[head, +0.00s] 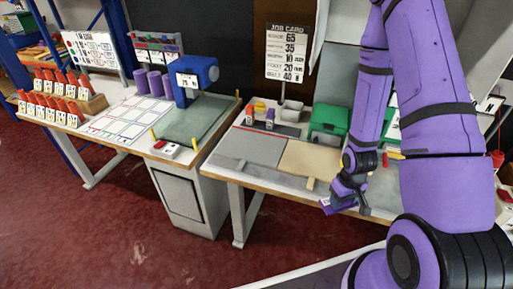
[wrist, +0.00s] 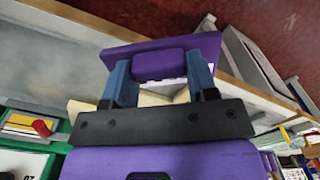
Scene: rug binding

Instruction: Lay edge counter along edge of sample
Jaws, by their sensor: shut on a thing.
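My gripper (head: 346,197) is in front of the right-hand table, at its front edge, in the head view. It is shut on a flat purple piece with a raised grip, which looks like the edge counter (wrist: 165,58); in the head view this shows as a small purple patch (head: 327,206). In the wrist view the two blue fingers clasp its grip from both sides. A beige sheet, likely the sample (head: 312,158), lies on the table left of my gripper. In the wrist view a pale strip shows behind the piece. Whether the piece touches anything is unclear.
A grey mat (head: 250,147) lies left of the beige sheet, and a small tan block (head: 310,184) sits at the sheet's front edge. My arm hides the table's right part.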

